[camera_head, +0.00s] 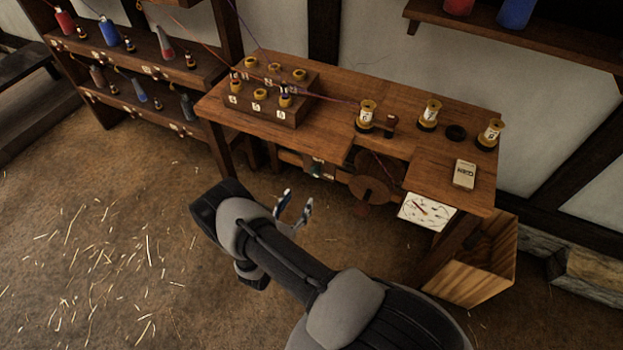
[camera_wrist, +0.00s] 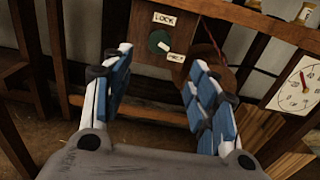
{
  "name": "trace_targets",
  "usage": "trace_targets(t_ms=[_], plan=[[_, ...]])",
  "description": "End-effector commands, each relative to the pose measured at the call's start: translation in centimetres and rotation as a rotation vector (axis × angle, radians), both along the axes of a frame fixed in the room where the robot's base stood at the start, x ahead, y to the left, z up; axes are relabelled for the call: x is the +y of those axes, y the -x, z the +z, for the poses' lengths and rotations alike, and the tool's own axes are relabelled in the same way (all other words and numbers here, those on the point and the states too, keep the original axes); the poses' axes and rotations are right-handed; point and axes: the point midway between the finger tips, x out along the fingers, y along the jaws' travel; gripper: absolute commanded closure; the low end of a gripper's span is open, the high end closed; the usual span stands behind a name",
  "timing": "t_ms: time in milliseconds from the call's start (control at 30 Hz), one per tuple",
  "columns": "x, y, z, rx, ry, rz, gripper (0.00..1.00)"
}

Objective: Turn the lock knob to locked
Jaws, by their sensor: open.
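The lock knob (camera_wrist: 158,40) is a dark green disc with a pale pointer, on a wooden panel in the wrist view. A "LOCK" label (camera_wrist: 164,18) is above it and a second small label (camera_wrist: 175,57) is at its lower right. The pointer slants to the lower right, toward the second label. My gripper (camera_wrist: 161,58) is open and empty, its blue-padded fingers on either side of the knob in the picture, apart from it. In the head view my gripper (camera_head: 297,200) hangs in front of the bench, below and left of the small lock panel (camera_head: 319,168).
The wooden bench (camera_head: 330,85) carries spools and a peg block (camera_head: 268,115). A brown wheel (camera_head: 375,190) and a white dial (camera_head: 427,212) are right of the panel. A wooden crate (camera_head: 485,265) stands under the bench's right end. The straw-strewn floor at left is clear.

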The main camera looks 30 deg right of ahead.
Motion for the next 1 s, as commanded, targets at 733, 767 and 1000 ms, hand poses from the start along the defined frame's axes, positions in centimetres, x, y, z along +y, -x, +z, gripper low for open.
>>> trace_targets(t_ms=[733, 767, 1000], plan=[[-8.9, -6.9, 0.0, 0.001, -0.001, -0.001, 0.46], [-8.9, -6.9, 0.0, 0.001, 0.0, -0.001, 0.46], [-8.9, -6.9, 0.0, 0.001, -0.001, -0.001, 0.49]])
